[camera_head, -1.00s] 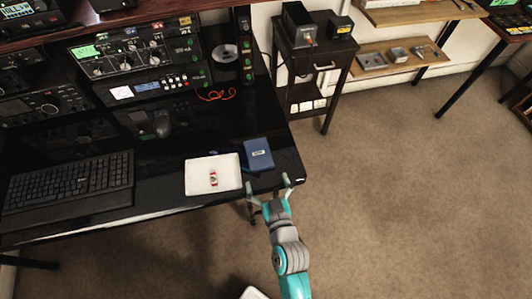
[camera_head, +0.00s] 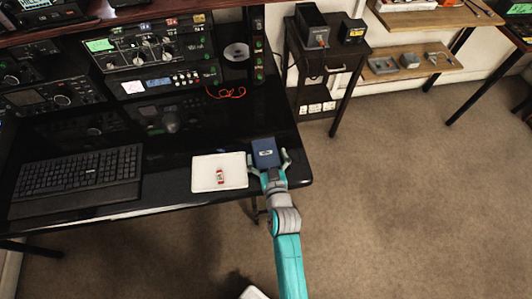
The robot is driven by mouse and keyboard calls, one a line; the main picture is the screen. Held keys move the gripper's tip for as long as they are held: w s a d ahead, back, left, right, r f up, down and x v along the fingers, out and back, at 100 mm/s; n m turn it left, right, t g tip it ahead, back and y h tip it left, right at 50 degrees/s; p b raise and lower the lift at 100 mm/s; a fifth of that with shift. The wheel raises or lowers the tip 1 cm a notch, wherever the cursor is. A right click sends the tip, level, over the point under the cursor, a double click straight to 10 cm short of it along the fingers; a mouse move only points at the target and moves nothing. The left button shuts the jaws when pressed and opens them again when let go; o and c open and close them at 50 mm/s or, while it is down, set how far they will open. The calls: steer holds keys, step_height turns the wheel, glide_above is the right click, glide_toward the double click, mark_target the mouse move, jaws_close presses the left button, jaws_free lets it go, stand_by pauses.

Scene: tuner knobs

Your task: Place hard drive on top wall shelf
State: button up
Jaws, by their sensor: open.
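A blue box-like hard drive (camera_head: 265,150) with a small pale label lies on the black desk near its front right corner. My gripper (camera_head: 270,163) is open, with one finger on each side of the drive's near part. I cannot tell whether the fingers touch it. Wooden wall shelves are at the upper right. The upper one (camera_head: 440,17) is cut by the top edge of the picture and carries a few items. The lower one (camera_head: 415,65) carries several small grey metal objects.
A white tray (camera_head: 203,178) with a small red and white item sits just left of the drive. A black keyboard (camera_head: 80,178) and radio gear stand further left and behind. A dark side table (camera_head: 335,59) holds black boxes. The carpet on the right is clear.

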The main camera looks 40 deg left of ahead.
steer(key=c, duration=1.3)
steer(key=shift+r, duration=0.1)
